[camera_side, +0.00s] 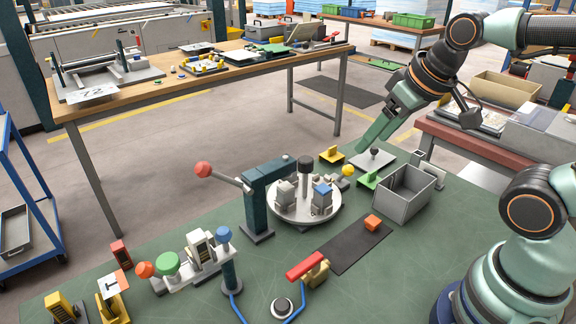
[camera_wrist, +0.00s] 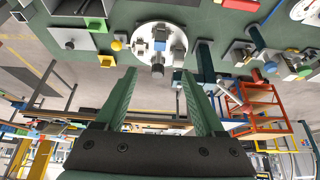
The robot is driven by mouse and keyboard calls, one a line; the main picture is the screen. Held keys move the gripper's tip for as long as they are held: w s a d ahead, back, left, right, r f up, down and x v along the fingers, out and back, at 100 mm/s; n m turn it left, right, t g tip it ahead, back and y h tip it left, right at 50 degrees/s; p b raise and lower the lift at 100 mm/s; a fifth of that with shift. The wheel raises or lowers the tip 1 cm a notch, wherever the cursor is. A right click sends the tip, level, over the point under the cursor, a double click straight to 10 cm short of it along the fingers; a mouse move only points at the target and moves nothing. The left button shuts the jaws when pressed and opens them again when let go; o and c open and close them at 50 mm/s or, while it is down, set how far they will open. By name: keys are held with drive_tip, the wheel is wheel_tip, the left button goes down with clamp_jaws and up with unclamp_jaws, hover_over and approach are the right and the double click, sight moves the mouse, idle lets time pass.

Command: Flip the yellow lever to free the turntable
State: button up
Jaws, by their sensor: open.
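The round grey turntable (camera_side: 292,212) stands on the green bench with several fixtures on it. In the wrist view it lies at the top middle (camera_wrist: 145,32). The yellow lever shows as a yellow ball knob (camera_side: 348,171) at the turntable's right edge, with a grey mount beside it. In the wrist view the yellow knob (camera_wrist: 116,45) is left of the turntable. My gripper (camera_side: 367,144) is open and empty, its green fingers above the far side of the bench, apart from the knob. Both fingers show in the wrist view (camera_wrist: 157,78).
A grey open bin (camera_side: 408,204) and a green bracket (camera_side: 369,180) stand right of the knob. A yellow bracket (camera_side: 332,155) is behind it. A teal post (camera_side: 258,205) with a red-balled handle (camera_side: 203,169) stands left. An orange cube (camera_side: 373,222) lies on a dark mat.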

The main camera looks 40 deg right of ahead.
drive_tip(key=w+d+f+m+g, duration=0.1)
drive_tip(key=w+d+f+m, duration=0.2)
drive_tip(key=w+d+m, duration=0.5)
drive_tip(key=m+g+h, duration=0.1)
drive_tip(key=m, duration=1.1)
approach(350, 167)
drive_tip(key=x, duration=0.9)
drive_tip(key=shift+w+f, duration=0.15)
drive_tip(key=shift+f, duration=0.2)
clamp_jaws()
